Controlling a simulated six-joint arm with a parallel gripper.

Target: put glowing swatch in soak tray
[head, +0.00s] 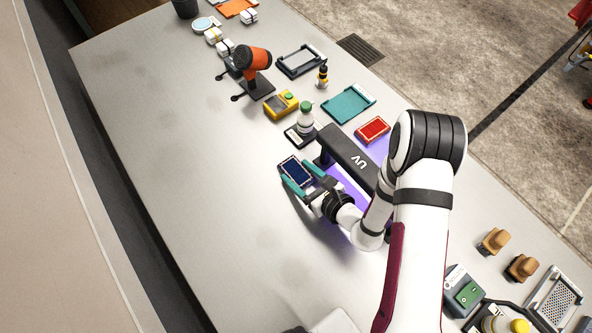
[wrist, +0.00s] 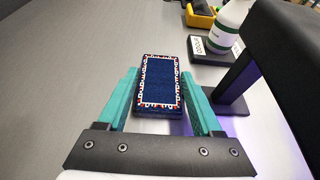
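A dark blue swatch (head: 295,172) with a white and red patterned border is between the teal fingers of my gripper (head: 297,171), left of the UV lamp (head: 349,157). In the wrist view the swatch (wrist: 160,82) sticks out past the fingertips, and the fingers lie close along both its sides; my gripper (wrist: 160,84) looks shut on it. No glow shows on it. A red swatch (head: 373,129) lies beyond the lamp, near purple light. A teal tray (head: 349,118) and a dark-rimmed tray (head: 283,67) stand farther back; I cannot tell which is the soak tray.
An orange tool (head: 254,62) stands farther back. The left of the bench (head: 170,130) is clear.

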